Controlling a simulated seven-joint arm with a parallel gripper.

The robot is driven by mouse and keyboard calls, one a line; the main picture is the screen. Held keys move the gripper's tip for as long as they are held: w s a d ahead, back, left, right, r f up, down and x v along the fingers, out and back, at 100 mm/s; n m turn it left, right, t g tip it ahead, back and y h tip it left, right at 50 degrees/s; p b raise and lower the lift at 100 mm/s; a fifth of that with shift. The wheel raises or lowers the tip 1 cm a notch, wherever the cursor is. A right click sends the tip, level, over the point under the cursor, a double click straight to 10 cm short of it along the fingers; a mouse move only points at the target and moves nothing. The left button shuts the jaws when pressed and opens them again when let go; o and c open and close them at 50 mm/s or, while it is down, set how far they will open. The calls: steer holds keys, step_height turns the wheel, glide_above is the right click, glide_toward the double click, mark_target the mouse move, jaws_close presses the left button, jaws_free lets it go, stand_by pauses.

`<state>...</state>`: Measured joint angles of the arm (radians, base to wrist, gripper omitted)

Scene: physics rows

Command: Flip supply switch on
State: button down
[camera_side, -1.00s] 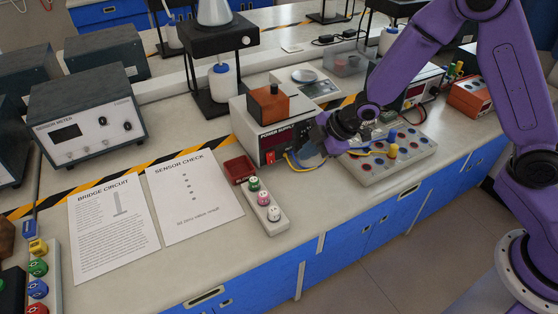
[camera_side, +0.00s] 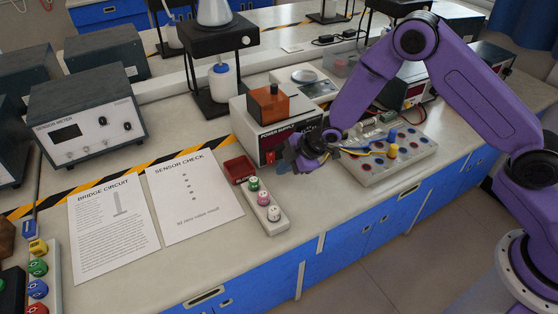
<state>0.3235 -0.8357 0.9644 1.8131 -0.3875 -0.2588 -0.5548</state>
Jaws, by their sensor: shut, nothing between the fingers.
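The power supply (camera_side: 250,131) is a pale box with a dark red display panel on its front, standing near the middle of the bench. Its red switch (camera_side: 270,157) shows at the lower front, just left of my gripper. My gripper (camera_side: 284,167) is shut and empty, low in front of the supply with its tips close to the switch. I cannot tell whether the tips touch it. My gripper and wrist hide the right part of the supply's front. The exact position of the switch lever is too small to tell.
An orange-brown block (camera_side: 269,103) sits on top of the supply. A pegboard (camera_side: 395,158) with wires and knobs is at right. A red tray (camera_side: 239,169) and a strip with coloured knobs (camera_side: 263,206) lie in front. Printed sheets (camera_side: 193,195) lie left.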

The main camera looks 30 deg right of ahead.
mark_target(271, 158)
steer(key=shift+w+f, duration=0.15)
steer(key=shift+w, duration=1.4)
steer(key=shift+w+f, duration=0.1)
steer(key=shift+w, duration=0.15)
